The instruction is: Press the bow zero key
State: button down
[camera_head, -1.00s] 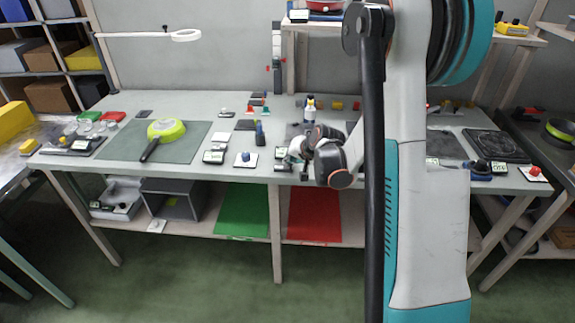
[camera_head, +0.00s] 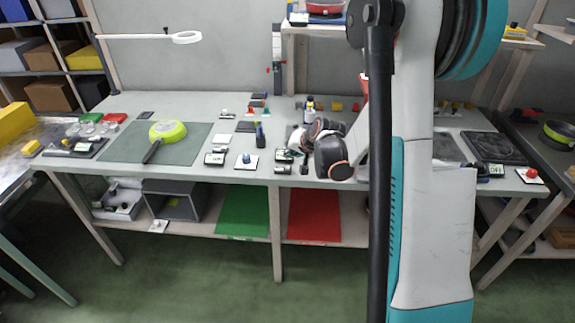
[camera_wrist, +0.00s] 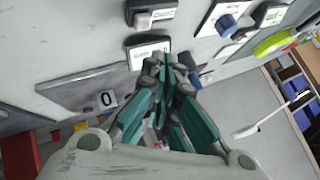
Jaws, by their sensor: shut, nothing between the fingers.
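In the wrist view, a small white key marked "0" (camera_wrist: 107,99) sits at the edge of a dark grey plate (camera_wrist: 75,92). A dark box with a pale display (camera_wrist: 148,53) stands beside that plate. My gripper (camera_wrist: 163,64) has its teal fingers together and empty, with the tips close to the display box, to the right of the "0" key. Whether the tips touch anything cannot be told. In the head view, my gripper is small and mostly lost against the wrist over the bench, and the "0" key cannot be made out. The display box shows there (camera_head: 285,155).
A blue knob on a white plate (camera_head: 246,161) and another display box (camera_head: 215,158) stand to the left. A green-yellow pan (camera_head: 167,131) lies on a green mat (camera_head: 194,152). A bottle (camera_head: 309,104) stands behind my wrist. My arm hides the bench's right-centre.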

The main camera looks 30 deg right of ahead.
aim_at(290, 169)
notch_tip(290, 169, up, 3)
jog(key=shift+f+p, duration=0.1)
jog(key=shift+p, duration=0.65)
